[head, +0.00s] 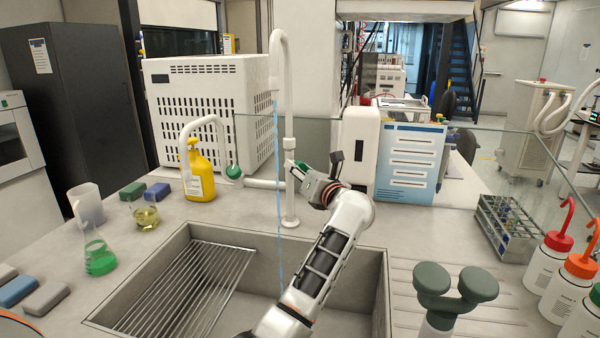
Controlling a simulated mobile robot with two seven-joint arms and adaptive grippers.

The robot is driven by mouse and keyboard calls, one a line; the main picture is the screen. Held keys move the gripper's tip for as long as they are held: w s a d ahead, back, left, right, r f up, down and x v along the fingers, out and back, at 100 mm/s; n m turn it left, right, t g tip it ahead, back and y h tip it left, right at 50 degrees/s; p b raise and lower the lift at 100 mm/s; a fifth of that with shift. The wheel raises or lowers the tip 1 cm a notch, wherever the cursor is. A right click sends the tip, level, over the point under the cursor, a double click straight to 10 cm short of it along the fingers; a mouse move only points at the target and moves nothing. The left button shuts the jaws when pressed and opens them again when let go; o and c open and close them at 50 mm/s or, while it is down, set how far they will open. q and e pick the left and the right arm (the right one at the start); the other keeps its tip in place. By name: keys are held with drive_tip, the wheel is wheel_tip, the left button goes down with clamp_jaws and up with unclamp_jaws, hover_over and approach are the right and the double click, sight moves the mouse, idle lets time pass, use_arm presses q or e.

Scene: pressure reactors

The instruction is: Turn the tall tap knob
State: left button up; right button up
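The tall white tap (288,110) stands behind the sink, with its spout curving over to the left. A thin blue stream of water (277,200) falls from the spout into the sink. Its green knob (291,170) is on the upright pipe, partly hidden by my gripper. My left gripper (300,173) is at the knob, pointing left and slightly up. Its fingertips look very near or touching the knob. Whether they close around it is too small to tell. My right gripper is out of view.
A lower white tap (205,122) with a green knob (233,171) is left of the tall tap. A yellow bottle (198,175), flasks and a grey sink (368,275) are nearby. A glass screen (540,155) stands behind. Wash bottles (548,262) stand at right.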

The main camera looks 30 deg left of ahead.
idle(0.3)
use_arm(q)
drive_tip(key=o, duration=1.1)
drive_tip(key=shift+v, duration=3.75)
